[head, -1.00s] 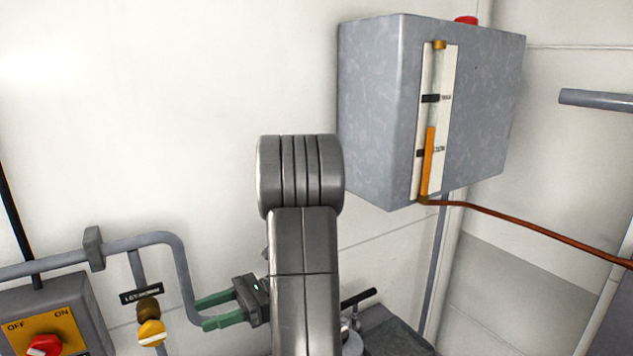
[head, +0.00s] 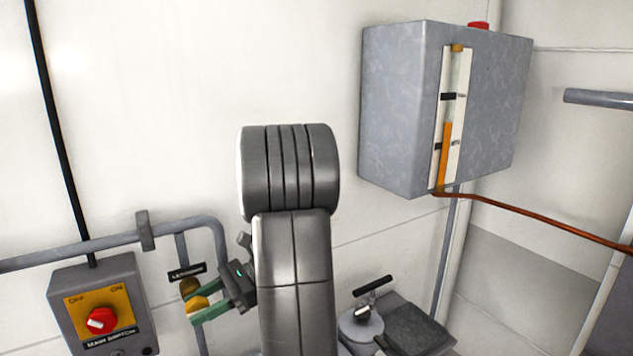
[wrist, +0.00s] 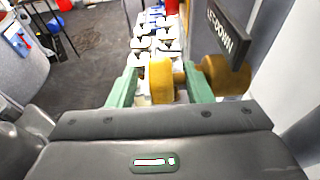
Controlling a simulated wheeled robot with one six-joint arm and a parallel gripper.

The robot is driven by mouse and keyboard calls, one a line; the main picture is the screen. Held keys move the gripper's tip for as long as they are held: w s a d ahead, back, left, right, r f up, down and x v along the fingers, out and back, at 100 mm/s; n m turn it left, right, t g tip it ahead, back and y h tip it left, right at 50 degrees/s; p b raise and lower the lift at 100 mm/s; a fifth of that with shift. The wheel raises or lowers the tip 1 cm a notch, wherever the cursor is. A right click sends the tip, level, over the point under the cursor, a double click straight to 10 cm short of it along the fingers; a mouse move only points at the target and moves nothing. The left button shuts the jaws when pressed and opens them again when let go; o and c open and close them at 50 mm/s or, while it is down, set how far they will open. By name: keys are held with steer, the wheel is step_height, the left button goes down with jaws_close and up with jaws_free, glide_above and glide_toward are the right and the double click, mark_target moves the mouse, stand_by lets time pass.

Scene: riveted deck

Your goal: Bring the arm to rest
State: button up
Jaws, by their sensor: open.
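My gripper (head: 200,310) has two green fingers and is open. In the head view it is at lower left of my grey arm, overlapping the yellow let-down valve knob (head: 190,289). In the wrist view the fingers stand apart, with a yellow round knob (wrist: 160,80) showing between them. I cannot tell whether they touch it. A second yellow round part (wrist: 224,76) shows right of the right finger, under the black label (wrist: 229,38). My upright arm link hides part of the wall behind it.
A switch box (head: 100,300) with a red knob is at lower left, below a grey pipe (head: 90,247). A grey tank (head: 400,110) with an orange level gauge hangs at upper right, with a copper pipe (head: 540,222). A black-handled device (head: 362,325) stands at lower right of my arm.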

steer(key=shift+s+a+r+t+h, duration=0.2)
steer(key=shift+t+h, duration=0.1)
steer(key=shift+h, duration=0.2)
steer(key=t+h, duration=0.2)
steer(key=shift+h, duration=0.4)
steer(key=t+h+b, duration=0.1)
steer(key=h, duration=0.1)
steer(key=shift+a+t+h, duration=0.15)
steer(key=shift+t+h, duration=0.15)
steer(key=t+h+b, duration=0.1)
steer(key=h+b, duration=0.1)
steer(key=t+h+b, duration=0.1)
steer(key=h, duration=0.1)
steer(key=shift+s+a+f+b, duration=0.1)
steer(key=shift+s+a+b, duration=0.05)
steer(key=shift+b, duration=0.25)
steer(key=shift+t+h+b, duration=0.8)
steer(key=shift+h, duration=0.2)
